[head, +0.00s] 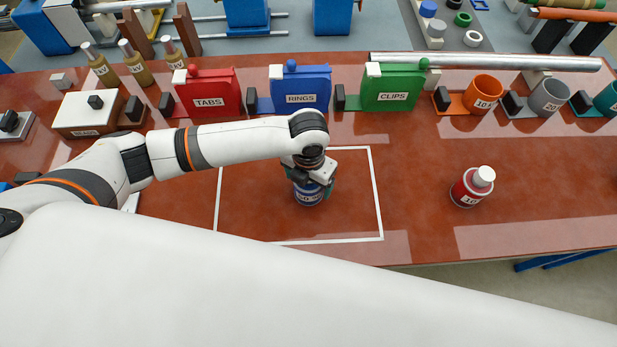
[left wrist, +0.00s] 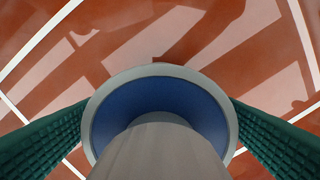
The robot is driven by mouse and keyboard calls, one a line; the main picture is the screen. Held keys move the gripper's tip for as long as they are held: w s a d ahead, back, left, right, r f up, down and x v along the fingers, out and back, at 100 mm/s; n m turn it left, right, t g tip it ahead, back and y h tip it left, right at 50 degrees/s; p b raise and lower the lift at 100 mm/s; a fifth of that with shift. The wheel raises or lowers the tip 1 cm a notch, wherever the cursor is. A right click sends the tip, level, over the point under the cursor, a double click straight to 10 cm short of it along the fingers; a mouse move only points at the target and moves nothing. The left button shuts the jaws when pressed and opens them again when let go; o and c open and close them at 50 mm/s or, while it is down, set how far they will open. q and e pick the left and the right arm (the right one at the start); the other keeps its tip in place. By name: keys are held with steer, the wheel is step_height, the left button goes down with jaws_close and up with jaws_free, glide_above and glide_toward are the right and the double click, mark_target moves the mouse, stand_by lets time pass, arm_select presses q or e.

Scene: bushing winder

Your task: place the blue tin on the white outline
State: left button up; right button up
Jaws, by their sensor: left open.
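The blue tin (head: 307,198) is inside the white outline (head: 383,222) on the red-brown bench, near the middle of the frame. My left gripper (head: 312,186) is over it from above, with its fingers on either side of the tin. In the left wrist view the tin's blue top (left wrist: 112,125) with its pale rim and grey cap lies between the green finger pads. The jaws are open. The gripper hides the upper part of the tin in the head view, and I cannot tell whether its base touches the bench. My right gripper is not in view.
A red tin (head: 466,190) with a white cap stands to the right of the outline. Red, blue and green boxes (head: 300,88) line the back. Orange and grey cups (head: 484,93) stand back right, below a metal tube (head: 480,60). The bench right of the outline is mostly clear.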

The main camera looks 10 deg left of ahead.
arm_select(q)
step_height(320, 180, up, 11)
steer(key=shift+b, duration=1.1)
steer(key=shift+r, duration=0.65)
